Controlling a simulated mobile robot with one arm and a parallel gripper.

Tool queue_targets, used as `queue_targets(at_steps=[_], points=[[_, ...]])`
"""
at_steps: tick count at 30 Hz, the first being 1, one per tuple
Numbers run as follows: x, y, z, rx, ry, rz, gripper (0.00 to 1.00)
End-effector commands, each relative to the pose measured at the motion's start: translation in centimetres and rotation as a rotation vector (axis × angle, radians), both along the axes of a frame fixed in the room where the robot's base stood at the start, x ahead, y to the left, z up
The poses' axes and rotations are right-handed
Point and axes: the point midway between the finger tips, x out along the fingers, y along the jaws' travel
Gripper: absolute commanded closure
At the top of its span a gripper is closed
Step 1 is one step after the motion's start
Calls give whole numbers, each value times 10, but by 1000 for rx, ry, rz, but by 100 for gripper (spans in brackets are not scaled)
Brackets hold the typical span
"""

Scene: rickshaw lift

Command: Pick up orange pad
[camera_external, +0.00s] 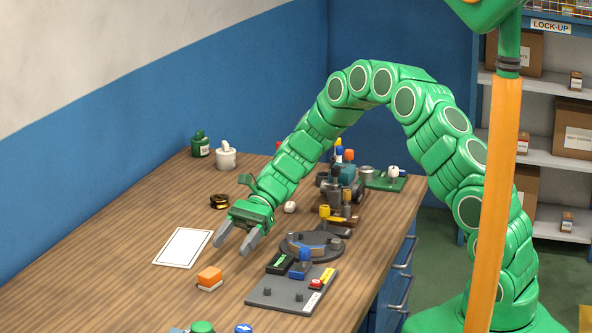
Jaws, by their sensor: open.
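The orange pad (210,275) is a small orange block with a pale lower layer. It lies on the wooden table toward the front left, apart from other objects. My gripper (235,247) is open, with its two grey fingers pointing down and toward the front. It is a little behind and to the right of the orange pad in the picture, and nothing shows between the fingers. Its exact height above the table is hard to tell.
A white sheet (183,248) lies left of my gripper. A grey tray (275,293) with small parts and a dark round stand (325,252) are to the right. A black and gold ring (219,201) is behind. Bare table (110,270) lies at left.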

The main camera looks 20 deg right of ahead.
Motion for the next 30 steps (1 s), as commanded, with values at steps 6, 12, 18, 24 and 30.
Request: queue_targets(at_steps=[6,12,18,24,30], points=[[4,8,-12,-3,28,-20,34],[-6,21,-19,-3,29,-18,34],[-11,29,-24,-3,29,-21,34],[-24,44,-36,-4,31,-17,34],[-35,62,-45,-3,29,-18,34]])
